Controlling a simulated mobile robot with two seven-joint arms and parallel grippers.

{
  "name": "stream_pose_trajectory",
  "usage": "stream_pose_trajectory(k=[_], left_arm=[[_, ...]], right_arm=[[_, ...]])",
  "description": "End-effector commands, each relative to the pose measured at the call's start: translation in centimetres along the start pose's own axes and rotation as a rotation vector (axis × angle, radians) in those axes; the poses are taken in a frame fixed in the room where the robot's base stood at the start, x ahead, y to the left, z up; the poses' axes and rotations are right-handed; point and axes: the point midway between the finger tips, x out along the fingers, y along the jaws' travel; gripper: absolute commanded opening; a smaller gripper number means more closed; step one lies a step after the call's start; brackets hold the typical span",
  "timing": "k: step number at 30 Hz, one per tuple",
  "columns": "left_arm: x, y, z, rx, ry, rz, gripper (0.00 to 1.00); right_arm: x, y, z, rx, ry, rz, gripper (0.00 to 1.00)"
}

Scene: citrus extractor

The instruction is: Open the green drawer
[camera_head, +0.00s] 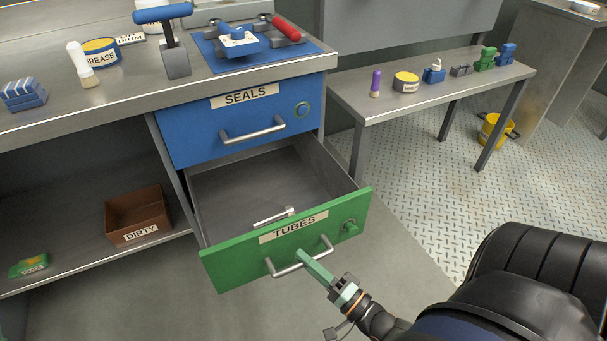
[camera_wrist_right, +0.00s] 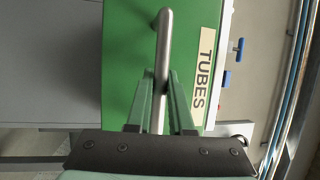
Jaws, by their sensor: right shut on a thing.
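The green drawer (camera_head: 348,210), labelled TUBES, is pulled well out below the blue drawer. Its grey inside shows, with a small silver T-shaped piece (camera_head: 274,216) lying near the front. My right gripper (camera_head: 303,256) is at the drawer's metal handle (camera_head: 287,270). In the right wrist view the green fingers (camera_wrist_right: 160,98) are shut around the handle bar (camera_wrist_right: 164,45), and the green front (camera_wrist_right: 128,60) fills the middle. A green knob sits at the right of the drawer front. My left gripper is not in view.
The blue SEALS drawer (camera_head: 200,138) above is shut. A brown DIRTY box (camera_head: 137,213) stands on the lower shelf at left. A side bench (camera_head: 440,91) with several small items is at right. The floor in front of the drawer is clear.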

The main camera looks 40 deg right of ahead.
Motion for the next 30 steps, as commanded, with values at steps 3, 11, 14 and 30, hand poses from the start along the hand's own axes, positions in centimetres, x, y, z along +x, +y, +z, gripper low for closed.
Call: stream_pose_trajectory(k=[3, 11, 14, 30], left_arm=[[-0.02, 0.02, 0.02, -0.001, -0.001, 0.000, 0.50], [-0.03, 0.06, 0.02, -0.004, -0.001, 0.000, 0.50], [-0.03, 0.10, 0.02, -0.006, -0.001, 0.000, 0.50], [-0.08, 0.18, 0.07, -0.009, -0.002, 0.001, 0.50]], right_arm=[[-0.06, 0.01, -0.13, -0.002, 0.002, 0.000, 0.00], [-0.04, 0.01, -0.12, -0.001, 0.002, 0.000, 0.30], [-0.03, 0.01, -0.09, -0.001, 0.001, 0.000, 0.41], [0.11, 0.17, 0.26, 0.001, 0.000, 0.000, 0.50]])
